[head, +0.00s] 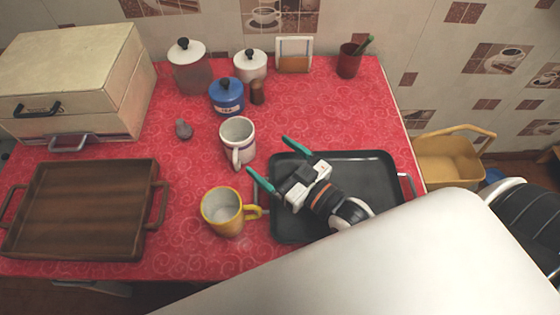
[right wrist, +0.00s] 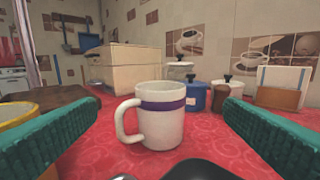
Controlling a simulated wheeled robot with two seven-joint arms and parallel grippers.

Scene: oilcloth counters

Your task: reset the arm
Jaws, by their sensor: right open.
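My right gripper (head: 277,162) is open, with its two teal fingers apart and nothing between them. It hangs over the left part of a black tray (head: 372,172) in the head view. A white mug with a purple band (head: 238,141) stands upright just beyond the fingertips. In the right wrist view the white mug (right wrist: 161,115) shows between and beyond the teal fingers, apart from both, its handle to the left. My left gripper is not in view.
A yellow mug (head: 222,212) stands left of the black tray. A wooden tray (head: 85,208) lies at the left, with a cream box (head: 65,75) behind it. A blue jar (head: 226,96), white-lidded canisters (head: 190,67) and a red cup (head: 348,62) stand at the back.

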